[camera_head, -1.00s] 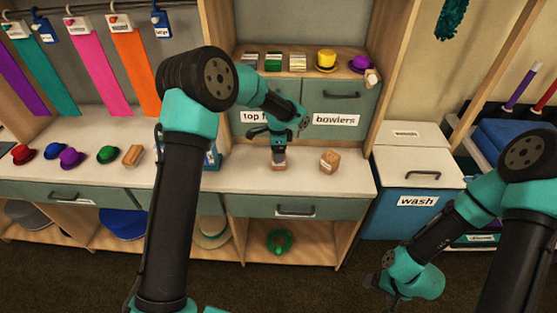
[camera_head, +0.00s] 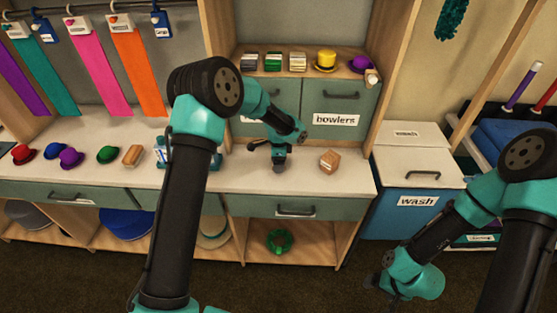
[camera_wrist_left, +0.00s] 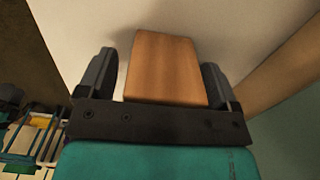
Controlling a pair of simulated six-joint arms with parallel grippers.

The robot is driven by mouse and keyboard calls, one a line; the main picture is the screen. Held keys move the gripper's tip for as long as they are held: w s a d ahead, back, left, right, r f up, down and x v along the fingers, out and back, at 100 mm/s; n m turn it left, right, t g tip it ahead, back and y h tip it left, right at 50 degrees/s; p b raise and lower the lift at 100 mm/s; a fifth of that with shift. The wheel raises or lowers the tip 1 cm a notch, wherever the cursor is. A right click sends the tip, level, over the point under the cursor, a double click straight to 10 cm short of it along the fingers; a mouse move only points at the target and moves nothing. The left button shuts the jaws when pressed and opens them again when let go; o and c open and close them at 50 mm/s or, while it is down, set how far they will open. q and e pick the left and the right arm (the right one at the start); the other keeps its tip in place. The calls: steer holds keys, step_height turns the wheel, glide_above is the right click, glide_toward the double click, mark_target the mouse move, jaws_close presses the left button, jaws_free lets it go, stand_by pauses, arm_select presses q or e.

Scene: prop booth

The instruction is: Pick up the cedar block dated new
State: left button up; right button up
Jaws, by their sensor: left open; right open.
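A small wooden block (camera_head: 329,161) with a pale tag sits on the counter, right of my left gripper; its writing is too small to read. My left gripper (camera_head: 279,167) points down at the counter and is open. In the left wrist view a plain brown wooden block (camera_wrist_left: 166,68) lies between its two open fingers, with a gap at the left finger and little room at the right. No date shows on the face in view. In the head view the gripper hides this block. My right gripper (camera_head: 381,284) hangs low at the right, open, away from the blocks.
Small hats and a tan brush-like item (camera_head: 132,155) stand along the counter (camera_head: 232,181) to the left. A shelf above holds a yellow hat (camera_head: 326,60) and a purple hat (camera_head: 361,64). A blue wash bin (camera_head: 410,209) stands right of the counter.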

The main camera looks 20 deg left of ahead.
arm_select(q)
steer(key=shift+c, duration=0.4)
steer(key=c, duration=1)
steer(key=shift+o, duration=0.2)
steer(key=shift+r, duration=0.1)
steer(key=shift+r, duration=1.45)
steer(key=shift+s+d+r, duration=0.1)
steer(key=shift+s+r, duration=0.1)
steer(key=shift+r, duration=0.1)
steer(key=s+d+r, duration=0.1)
steer(key=s+d, duration=0.3)
steer(key=s, duration=1.1)
steer(key=shift+r, duration=0.15)
steer(key=shift+d, duration=0.1)
